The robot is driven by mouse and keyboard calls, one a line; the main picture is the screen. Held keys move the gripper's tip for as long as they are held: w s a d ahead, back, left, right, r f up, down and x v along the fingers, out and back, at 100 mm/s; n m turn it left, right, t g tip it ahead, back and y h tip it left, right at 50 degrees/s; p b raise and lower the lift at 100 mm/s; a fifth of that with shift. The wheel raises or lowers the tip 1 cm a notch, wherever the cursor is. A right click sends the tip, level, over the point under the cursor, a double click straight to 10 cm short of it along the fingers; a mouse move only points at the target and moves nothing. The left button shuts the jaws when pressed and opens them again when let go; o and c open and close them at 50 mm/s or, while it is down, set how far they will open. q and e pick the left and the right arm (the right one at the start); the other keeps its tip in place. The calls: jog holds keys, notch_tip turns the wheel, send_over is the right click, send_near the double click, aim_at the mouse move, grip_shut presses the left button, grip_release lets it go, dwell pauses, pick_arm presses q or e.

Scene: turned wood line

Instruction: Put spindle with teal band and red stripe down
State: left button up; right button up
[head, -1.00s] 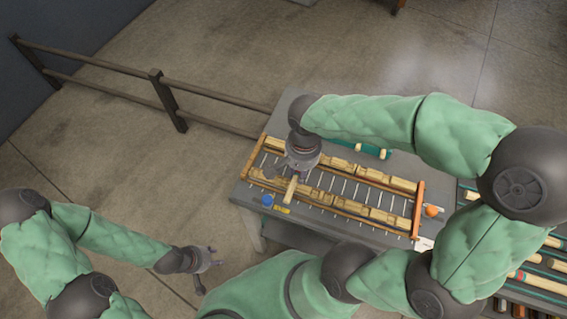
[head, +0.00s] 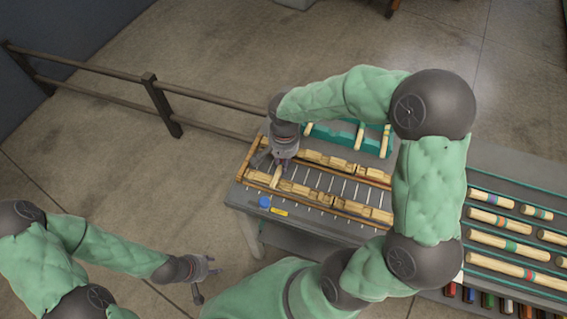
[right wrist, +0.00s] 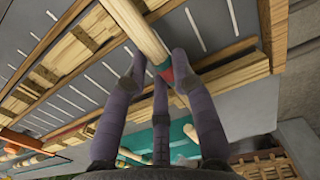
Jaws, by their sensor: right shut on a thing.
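My right gripper (head: 275,164) is over the left end of the notched wooden rack (head: 350,209). It is shut on a pale wooden spindle (head: 277,178). In the right wrist view the spindle (right wrist: 134,24) passes between the fingers (right wrist: 160,72), with a red stripe showing by the fingertips. Its teal band is largely hidden by the fingers. The spindle lies across the line of the rack's rails, at or just above them; I cannot tell whether it touches. My left gripper (head: 212,266) is open and empty, away from the table over the floor.
A teal cradle (head: 330,134) with pale pieces stands behind the rack. A blue knob (head: 264,202) and yellow label (head: 279,211) are at the table's front edge. Several banded spindles (head: 497,220) lie on the right. A rail fence (head: 160,105) runs behind on the left.

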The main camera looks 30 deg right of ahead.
jog(key=shift+f, duration=0.4)
jog(key=shift+f, duration=0.3)
jog(key=o, duration=1)
jog(key=shift+r, duration=0.15)
jog(key=shift+r, duration=0.2)
notch_tip(320, 180, up, 12)
jog(key=p, duration=0.3)
jog(key=shift+s+d, duration=0.1)
